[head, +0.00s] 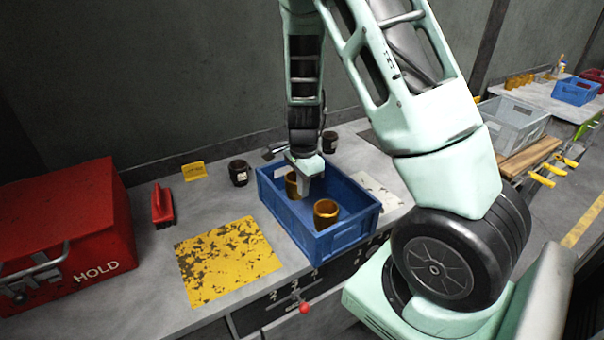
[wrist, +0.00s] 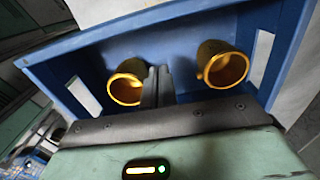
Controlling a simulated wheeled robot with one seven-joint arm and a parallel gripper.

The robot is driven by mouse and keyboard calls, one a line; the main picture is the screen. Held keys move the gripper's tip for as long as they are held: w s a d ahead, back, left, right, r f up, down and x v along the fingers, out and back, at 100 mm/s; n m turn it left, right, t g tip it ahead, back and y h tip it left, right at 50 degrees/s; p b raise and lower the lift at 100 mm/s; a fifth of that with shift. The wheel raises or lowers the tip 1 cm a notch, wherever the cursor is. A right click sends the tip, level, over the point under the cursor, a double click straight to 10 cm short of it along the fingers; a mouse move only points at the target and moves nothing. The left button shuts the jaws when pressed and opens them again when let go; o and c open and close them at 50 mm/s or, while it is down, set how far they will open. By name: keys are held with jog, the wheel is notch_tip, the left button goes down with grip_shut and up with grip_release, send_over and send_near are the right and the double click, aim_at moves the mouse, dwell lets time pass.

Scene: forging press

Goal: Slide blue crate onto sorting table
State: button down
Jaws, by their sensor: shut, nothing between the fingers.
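The blue crate (head: 345,238) stands on a grey worktop (head: 215,215), right of a worn yellow patch (head: 228,258). Two brass-coloured cups are inside it, one near the front (head: 326,212) and one further back (head: 291,184). My gripper (head: 305,192) points down into the crate between the cups. In the wrist view the shut fingers (wrist: 157,88) stand between the two cups, with the crate's blue wall (wrist: 180,38) behind. They hold nothing; whether they touch the crate is unclear. No surface is labelled as the sorting table.
A red HOLD box (head: 75,235) and red brush (head: 162,205) are left. Dark jars (head: 238,172) stand behind the crate. A red-knobbed lever (head: 304,307) projects below the front edge. A grey crate (head: 512,122) and another table (head: 545,92) with a smaller blue crate (head: 576,90) are right.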

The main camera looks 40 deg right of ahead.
notch_tip(320, 180, down, 4)
jog(key=shift+r, duration=0.15)
jog(key=a, duration=0.1)
jog(key=p, duration=0.1)
jog(key=a, duration=0.1)
jog(key=shift+w+a+r, duration=0.25)
jog(key=shift+a, duration=0.1)
jog(key=shift+w+a+f+p, duration=0.2)
jog(key=shift+a+p, duration=0.25)
jog(key=shift+a, duration=0.15)
jog(key=shift+a, duration=0.1)
jog(key=w+a+p, duration=0.2)
jog(key=a+p, duration=0.1)
jog(key=a, duration=0.5)
jog(key=w+a+p, duration=0.2)
jog(key=a+p, duration=0.1)
jog(key=a, duration=0.6)
jog(key=w+a+p, duration=0.2)
jog(key=a+p, duration=0.2)
jog(key=a, duration=0.4)
jog(key=shift+a, duration=0.4)
jog(key=shift+d, duration=0.15)
